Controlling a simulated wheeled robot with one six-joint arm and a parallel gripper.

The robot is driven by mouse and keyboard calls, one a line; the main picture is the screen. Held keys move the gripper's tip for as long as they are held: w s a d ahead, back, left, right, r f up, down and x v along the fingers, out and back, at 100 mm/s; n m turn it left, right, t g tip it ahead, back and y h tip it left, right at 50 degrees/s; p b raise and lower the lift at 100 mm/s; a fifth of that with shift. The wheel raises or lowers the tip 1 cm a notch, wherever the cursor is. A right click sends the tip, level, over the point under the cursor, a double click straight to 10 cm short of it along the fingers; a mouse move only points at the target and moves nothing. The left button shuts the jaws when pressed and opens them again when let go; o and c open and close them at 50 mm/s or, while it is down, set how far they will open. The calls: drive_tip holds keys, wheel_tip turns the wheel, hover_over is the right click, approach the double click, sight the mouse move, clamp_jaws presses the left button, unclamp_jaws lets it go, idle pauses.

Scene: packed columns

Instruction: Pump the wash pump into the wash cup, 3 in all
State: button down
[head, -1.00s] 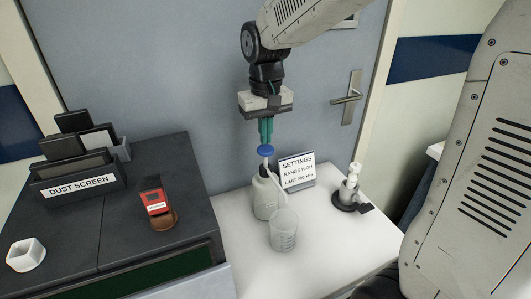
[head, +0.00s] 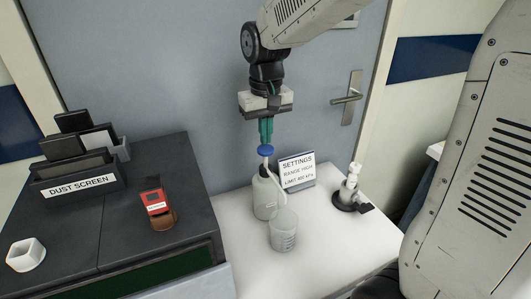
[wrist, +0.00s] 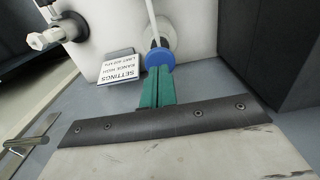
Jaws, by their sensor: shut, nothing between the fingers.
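The wash pump (head: 264,196) is a pale translucent bottle with a blue pump head (head: 265,150) and a thin white spout. It stands upright on the white table. The wash cup (head: 283,235) is a clear beaker just in front of the bottle, below the spout's end. My gripper (head: 265,142) points down with its green fingers shut and empty, the tips at the top of the blue head. The wrist view also shows the shut fingers (wrist: 158,72) against the blue head (wrist: 160,60). Whether they touch it I cannot tell for sure.
A settings sign (head: 297,171) stands right behind the bottle. A white fitting on a dark base (head: 347,193) is further right. On the dark cabinet at left are a dust screen holder (head: 78,182), a red device (head: 156,202) and a white cup (head: 25,255). The table's front right is clear.

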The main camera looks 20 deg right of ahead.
sight(266, 148)
drive_tip(key=shift+f, duration=2.05)
drive_tip(key=shift+r, duration=2.05)
drive_tip(key=shift+f, duration=0.15)
drive_tip(key=shift+f, duration=1.9)
drive_tip(key=shift+r, duration=2.05)
drive_tip(key=shift+f, duration=0.15)
